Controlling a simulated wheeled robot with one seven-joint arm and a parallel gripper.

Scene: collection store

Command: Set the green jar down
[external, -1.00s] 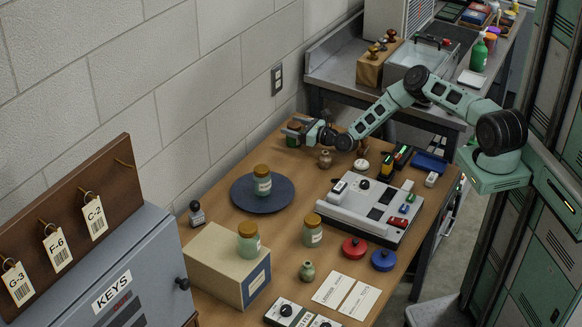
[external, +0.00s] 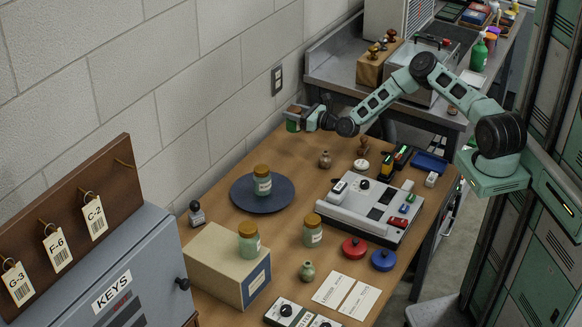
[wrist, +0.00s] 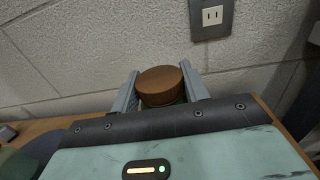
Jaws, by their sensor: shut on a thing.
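My gripper (external: 296,112) is shut on a green jar (external: 292,125) at the back left end of the wooden table, near the wall. In the wrist view the jar's brown lid (wrist: 161,84) sits between the two grey fingers, with a sliver of green below it. The jar looks upright and held above the table; its lower part is hidden in the wrist view. Similar jars stand on the dark blue round plate (external: 243,204), on the cardboard box (external: 215,262) and on the bare table (external: 312,231).
A grey control panel (external: 365,212) fills the table's right side. The wall (external: 220,110) is close on the left. Bare wood lies between the plate and the vase.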

